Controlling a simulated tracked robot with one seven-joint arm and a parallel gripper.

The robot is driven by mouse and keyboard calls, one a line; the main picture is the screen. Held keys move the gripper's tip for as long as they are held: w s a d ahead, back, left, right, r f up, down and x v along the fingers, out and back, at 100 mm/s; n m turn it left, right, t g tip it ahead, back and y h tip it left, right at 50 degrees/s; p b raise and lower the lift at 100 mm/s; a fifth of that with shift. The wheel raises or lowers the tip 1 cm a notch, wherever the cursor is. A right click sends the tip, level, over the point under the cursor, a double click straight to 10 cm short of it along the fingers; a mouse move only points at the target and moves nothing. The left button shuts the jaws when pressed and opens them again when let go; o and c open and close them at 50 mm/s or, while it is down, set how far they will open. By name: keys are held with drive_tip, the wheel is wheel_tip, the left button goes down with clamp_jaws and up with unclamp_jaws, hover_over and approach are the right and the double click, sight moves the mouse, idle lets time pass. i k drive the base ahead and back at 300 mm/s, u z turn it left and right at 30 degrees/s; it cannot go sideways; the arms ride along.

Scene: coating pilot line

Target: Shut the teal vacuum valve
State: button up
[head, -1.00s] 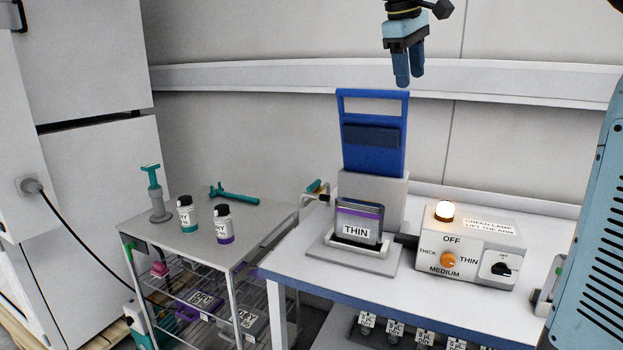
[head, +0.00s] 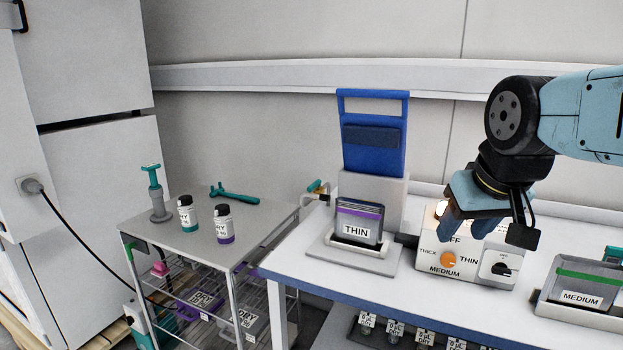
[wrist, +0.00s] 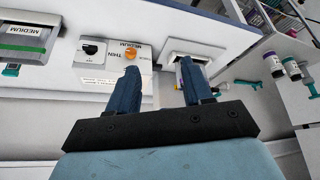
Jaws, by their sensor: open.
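A small teal handle on a brass-coloured fitting, which looks like the vacuum valve (head: 316,187), sits at the bench's back left corner, left of the blue-handled stand. It is too small to tell its setting. My gripper (head: 462,238) is open and empty, pointing down in front of the control box, well to the right of the valve. In the wrist view my gripper (wrist: 154,76) shows two spread blue fingers with nothing between them. I cannot clearly make out the valve there.
The blue stand (head: 374,130) with the THIN cassette (head: 357,228) stands between my gripper and the valve. The control box (head: 440,262) has a lit lamp. A MEDIUM cassette (head: 583,298) sits at right. The cart (head: 265,217) holds bottles and a teal tool (head: 235,195).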

sight(317, 183)
drive_tip(key=k, duration=0.6)
drive_tip(key=u, duration=0.45)
drive_tip(key=i, duration=1.55)
drive_tip(key=z, duration=0.05)
